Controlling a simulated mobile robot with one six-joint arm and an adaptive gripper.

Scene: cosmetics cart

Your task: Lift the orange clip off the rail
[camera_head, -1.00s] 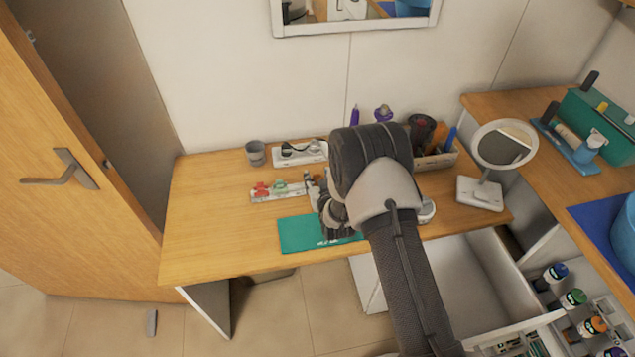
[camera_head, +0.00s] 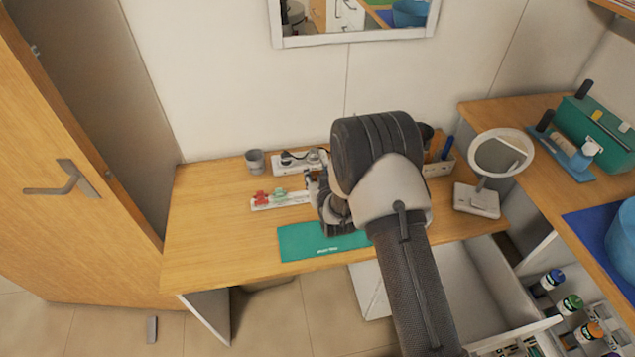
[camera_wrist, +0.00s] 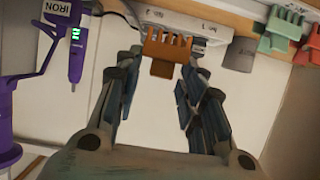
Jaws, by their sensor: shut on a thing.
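The orange clip (camera_wrist: 166,54) shows in the wrist view, between the fingertips of my gripper (camera_wrist: 165,62). My gripper is shut on it, with one finger at each side. In the head view the rail (camera_head: 293,200) lies on the desk left of my gripper (camera_head: 322,205). The orange clip is not clear there, as my arm covers that spot.
A red clip (camera_head: 261,197) and a green clip (camera_head: 279,195) sit on the rail. A grey cup (camera_head: 255,161) and a white power strip (camera_head: 300,161) stand behind. A teal mat (camera_head: 310,243) lies in front. A round mirror (camera_head: 500,154) stands at right.

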